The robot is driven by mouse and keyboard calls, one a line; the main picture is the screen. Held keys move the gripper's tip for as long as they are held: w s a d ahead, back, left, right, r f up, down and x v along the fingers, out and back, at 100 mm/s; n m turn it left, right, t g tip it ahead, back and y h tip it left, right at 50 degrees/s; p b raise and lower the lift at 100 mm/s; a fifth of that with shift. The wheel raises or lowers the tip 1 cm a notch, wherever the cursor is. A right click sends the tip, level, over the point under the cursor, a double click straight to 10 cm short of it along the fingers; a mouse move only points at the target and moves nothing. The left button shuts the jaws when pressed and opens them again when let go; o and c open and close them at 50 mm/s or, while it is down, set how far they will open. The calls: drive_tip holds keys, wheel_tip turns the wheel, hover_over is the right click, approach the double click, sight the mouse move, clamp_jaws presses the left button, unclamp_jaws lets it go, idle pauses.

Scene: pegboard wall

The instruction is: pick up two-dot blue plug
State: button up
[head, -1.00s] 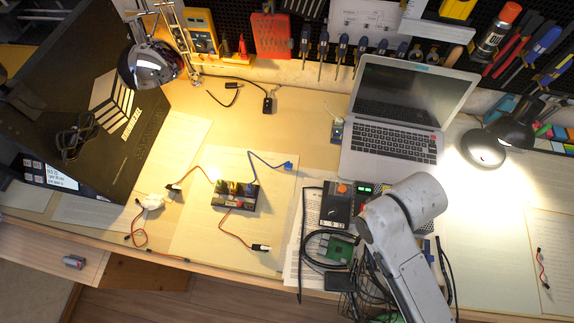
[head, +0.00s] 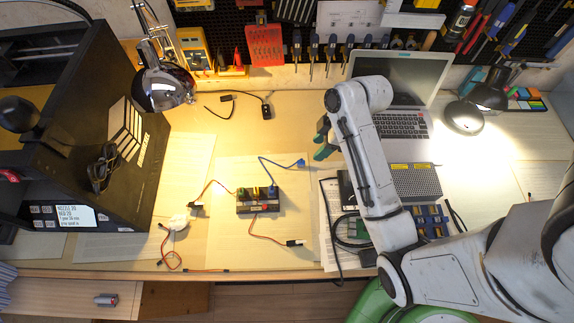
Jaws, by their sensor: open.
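A blue plug (head: 300,163) lies on the paper at the end of a blue wire that curves out of a small dark socket box (head: 258,208). Any dots on it are too small to make out. My gripper (head: 322,140) is open, with dark green fingers, above the table just up and right of the blue plug. It is apart from the plug and seems to hold nothing. The box also has a red-black wire to a dark plug (head: 196,205) on its left and another to a dark plug (head: 294,243) at lower right.
A laptop (head: 403,125) stands behind my arm, with a grey ridged box (head: 415,182) and loose cables near it. A large black machine (head: 90,150) fills the left. Lamps stand left (head: 163,88) and right (head: 488,97). Table around the blue plug is clear.

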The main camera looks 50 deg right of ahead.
hover_over(302, 162)
drive_tip(key=s, duration=0.2)
drive_tip(key=f, duration=0.5)
drive_tip(key=shift+w+d, duration=0.1)
drive_tip(key=shift+d, duration=0.3)
drive_tip(key=shift+d+p+x, duration=0.15)
drive_tip(key=shift+p+x, duration=0.2)
drive_tip(key=shift+x, duration=0.95)
drive_tip(key=shift+d+p+x, duration=0.1)
drive_tip(key=shift+p+x, duration=0.25)
drive_tip(key=shift+x, duration=0.9)
clamp_jaws()
